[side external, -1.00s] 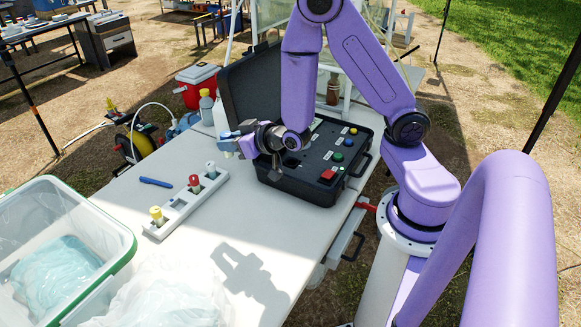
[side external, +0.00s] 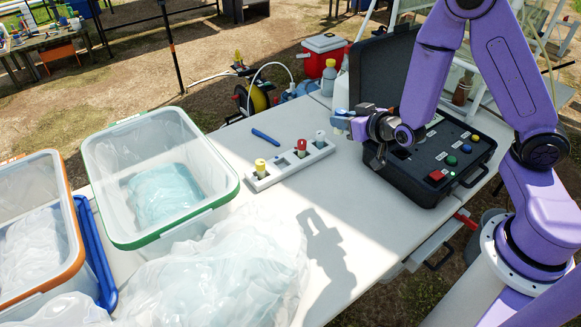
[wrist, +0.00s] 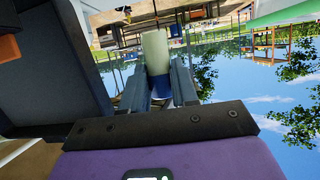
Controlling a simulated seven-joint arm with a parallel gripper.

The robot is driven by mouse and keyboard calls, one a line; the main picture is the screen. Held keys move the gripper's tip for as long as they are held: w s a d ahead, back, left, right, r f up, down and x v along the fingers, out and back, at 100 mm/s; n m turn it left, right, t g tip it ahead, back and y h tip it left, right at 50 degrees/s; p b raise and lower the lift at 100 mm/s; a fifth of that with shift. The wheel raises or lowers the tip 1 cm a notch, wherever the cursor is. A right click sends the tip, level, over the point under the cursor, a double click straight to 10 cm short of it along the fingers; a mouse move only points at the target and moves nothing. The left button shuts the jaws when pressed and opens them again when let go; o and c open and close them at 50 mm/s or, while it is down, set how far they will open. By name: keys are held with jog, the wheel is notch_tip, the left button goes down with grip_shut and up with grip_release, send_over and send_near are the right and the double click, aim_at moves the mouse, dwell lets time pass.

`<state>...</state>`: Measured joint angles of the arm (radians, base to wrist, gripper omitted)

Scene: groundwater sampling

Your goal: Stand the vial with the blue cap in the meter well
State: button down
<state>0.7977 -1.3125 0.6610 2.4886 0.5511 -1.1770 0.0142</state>
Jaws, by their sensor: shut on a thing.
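The vial with the blue cap (wrist: 161,86) is between the fingers of my gripper (wrist: 160,76) in the wrist view; its pale body (wrist: 156,50) extends outward. In the side view my gripper (side external: 345,123) is above the table, at the left front of the black meter case (side external: 428,194), with its fingers pointing left. A little blue shows at the fingers, but the vial is hard to make out there. The case lid stands open behind the panel. The meter well cannot be clearly picked out; my wrist covers the panel's left part.
A white rack (side external: 299,168) holds yellow-, red- and white-capped vials and has an empty slot. A blue pen (side external: 265,136) lies behind it. A green-rimmed bin (side external: 111,230) and a clear plastic bag (side external: 225,270) are at left and front. Bare table lies right of the rack.

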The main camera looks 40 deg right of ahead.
jog(key=a+f+m+h, duration=0.2)
jog(key=a+f+h, duration=0.1)
jog(key=a+f, duration=0.3)
jog(key=shift+w+a, duration=0.25)
jog(key=shift+w, duration=0.05)
dwell(0.4)
jog(key=w+f, duration=0.3)
jog(key=w, duration=0.1)
jog(key=w+a+f, duration=0.1)
jog(key=w+f, duration=0.1)
jog(key=w, duration=0.2)
jog(key=w+a+f, duration=0.1)
jog(key=w+f, duration=0.2)
jog(key=w, duration=0.1)
jog(key=shift+w+f, duration=0.35)
jog(key=shift+w, duration=0.05)
jog(key=f, duration=0.1)
jog(key=w+f, duration=0.1)
jog(key=f, duration=0.1)
jog(key=shift+f, duration=0.45)
jog(key=shift+f, duration=0.15)
jog(key=c, duration=0.9)
grip_release()
